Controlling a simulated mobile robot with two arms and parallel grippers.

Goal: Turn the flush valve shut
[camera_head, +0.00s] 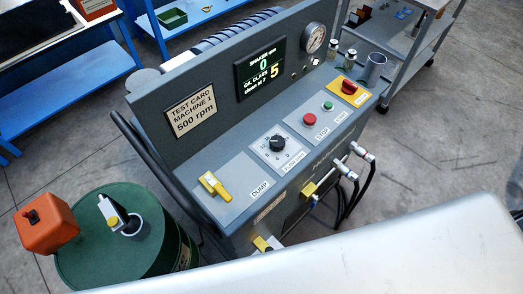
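The test machine (225,122) has a sloped grey panel with several controls. A yellow lever (213,185) sits at the panel's left end beside the label DUMP. On the front below the panel are a valve with a yellow handle (308,189) and, lower, another yellow-handled fitting (262,243), partly hidden by a pale surface in the foreground. No label reading flush is legible, so I cannot tell which is the flush valve or whether it is open. Neither of my grippers is in view.
The panel also has a dial (277,143), red button (309,118), green button (328,106) and red-yellow switch (349,88). The display (261,69) shows 0 and 5. A green drum (85,262) stands left. Hoses hang at the front right. A cart (408,75) stands behind.

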